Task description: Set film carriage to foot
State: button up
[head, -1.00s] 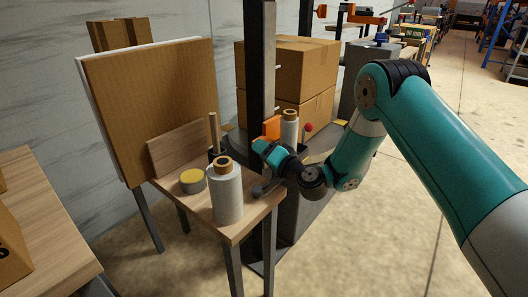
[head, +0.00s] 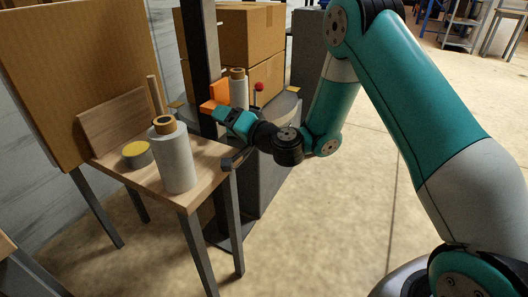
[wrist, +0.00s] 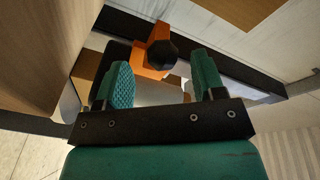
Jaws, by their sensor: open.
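In the wrist view, the orange carriage (wrist: 147,68) carries a black knob (wrist: 163,53). My gripper (head: 224,117) is just in front of and below the carriage. In the wrist view, its two teal fingers (wrist: 162,80) are apart and empty, with the knob ahead between them. I cannot tell whether they touch it. The mast's foot (head: 233,238) is a dark plate on the floor.
A small wooden table (head: 203,168) stands close left of my gripper, bearing another film roll (head: 173,162) and a tape roll (head: 137,154). Cardboard boxes (head: 245,35) stand behind the mast. A red knob (head: 259,87) is right of the carriage. Open floor lies at right.

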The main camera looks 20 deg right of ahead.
jog(key=b+v, duration=1.1)
jog(key=v, duration=0.1)
